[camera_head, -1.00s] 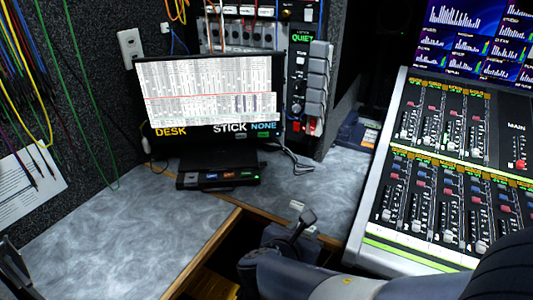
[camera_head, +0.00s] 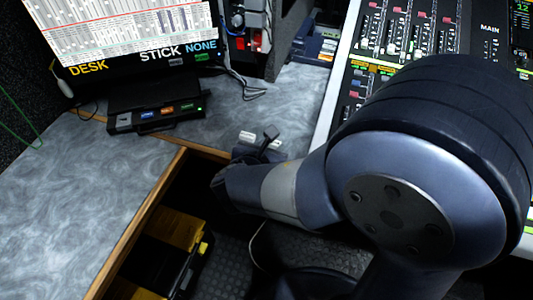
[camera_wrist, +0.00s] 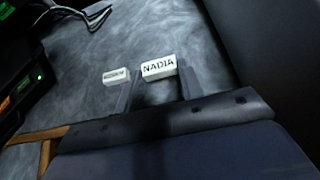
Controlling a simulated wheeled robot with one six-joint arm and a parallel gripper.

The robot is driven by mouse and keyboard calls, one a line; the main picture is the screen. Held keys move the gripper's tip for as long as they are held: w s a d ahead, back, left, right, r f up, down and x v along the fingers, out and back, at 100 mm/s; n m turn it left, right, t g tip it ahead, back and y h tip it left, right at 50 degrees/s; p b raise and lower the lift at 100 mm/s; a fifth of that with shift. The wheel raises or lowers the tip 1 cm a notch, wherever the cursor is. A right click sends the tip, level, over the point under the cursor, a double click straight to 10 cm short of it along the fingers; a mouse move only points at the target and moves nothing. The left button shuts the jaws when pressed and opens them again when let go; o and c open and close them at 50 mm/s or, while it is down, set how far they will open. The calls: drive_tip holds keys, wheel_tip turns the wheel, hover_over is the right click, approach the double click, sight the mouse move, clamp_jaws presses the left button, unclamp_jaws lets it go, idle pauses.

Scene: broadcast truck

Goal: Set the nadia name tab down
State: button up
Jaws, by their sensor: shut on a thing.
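The nadia name tab (camera_wrist: 158,67) is a small white block with NADIA in black letters. It sits between the fingertips of my gripper (camera_wrist: 158,80) in the wrist view, and the gripper is shut on it. It is at or just above the grey marbled desk (camera_wrist: 150,28); I cannot tell whether it touches. A second small white tab (camera_wrist: 116,75) lies on the desk just left of it, its lettering too small to read. In the head view my gripper (camera_head: 265,147) is over the desk's narrow right part, close to its front edge, with a white tab (camera_head: 247,137) beside it.
A black device (camera_head: 156,117) with lit buttons and a monitor (camera_head: 130,35) stand to the left. A cable (camera_head: 250,90) lies behind. The mixing console (camera_head: 385,50) is to the right. A yellow and black case (camera_head: 178,232) is below the desk edge. The left desk is clear.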

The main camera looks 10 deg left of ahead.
drive_tip(key=shift+f+b, duration=0.45)
drive_tip(key=shift+f, duration=1.1)
drive_tip(key=shift+f, duration=0.1)
drive_tip(key=shift+f, duration=0.15)
drive_tip(key=o, duration=0.9)
drive_tip(key=shift+o, duration=0.2)
drive_tip(key=shift+s+r, duration=0.15)
drive_tip(key=shift+r, duration=0.25)
drive_tip(key=p+v, duration=0.3)
drive_tip(key=v, duration=0.8)
drive_tip(key=shift+s, duration=0.35)
drive_tip(key=shift+w+a, duration=0.1)
